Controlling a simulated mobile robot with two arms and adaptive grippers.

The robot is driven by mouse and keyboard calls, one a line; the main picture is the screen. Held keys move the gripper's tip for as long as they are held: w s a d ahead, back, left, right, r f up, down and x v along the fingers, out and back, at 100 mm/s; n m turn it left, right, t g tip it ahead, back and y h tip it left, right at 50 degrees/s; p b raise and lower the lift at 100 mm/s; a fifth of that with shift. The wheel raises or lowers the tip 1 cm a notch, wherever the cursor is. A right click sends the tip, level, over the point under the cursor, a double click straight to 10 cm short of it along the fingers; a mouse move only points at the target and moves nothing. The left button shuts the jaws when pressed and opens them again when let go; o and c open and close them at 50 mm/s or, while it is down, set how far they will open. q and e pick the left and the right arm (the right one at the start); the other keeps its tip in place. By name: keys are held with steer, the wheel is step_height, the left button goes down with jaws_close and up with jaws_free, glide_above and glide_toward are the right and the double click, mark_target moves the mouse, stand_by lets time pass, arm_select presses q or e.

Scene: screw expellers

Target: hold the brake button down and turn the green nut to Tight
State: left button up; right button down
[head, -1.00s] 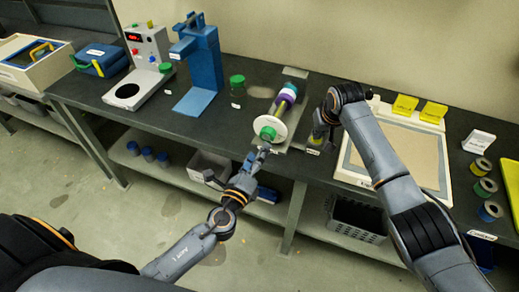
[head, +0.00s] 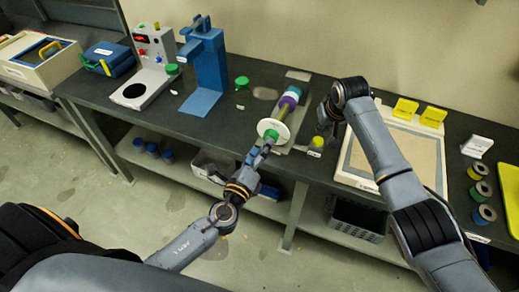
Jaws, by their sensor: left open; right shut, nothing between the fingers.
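The green nut (head: 270,135) sits at the near end of the screw expeller, in front of a white disc (head: 274,129) on a shaft with purple and blue-green rings. My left gripper (head: 262,147) is open, with its fingertips at the nut from below and in front; I cannot tell whether they touch it. A yellow button (head: 317,142) stands to the right of the expeller. My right gripper (head: 321,130) is shut, pointing down just over the yellow button; its fingertips hide part of the button, and I cannot tell whether it is pressed down.
A flat framed tray (head: 395,155) with yellow blocks lies to the right. A green-lidded jar (head: 241,86) and a blue stand (head: 205,70) are to the left. Several coloured rolls (head: 481,190) line the right end. The expeller stands close to the bench's front edge.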

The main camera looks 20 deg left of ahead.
step_height(320, 180, up, 4)
steer(key=p, duration=0.3)
steer(key=shift+r+p, duration=0.1)
steer(key=shift+p, duration=0.2)
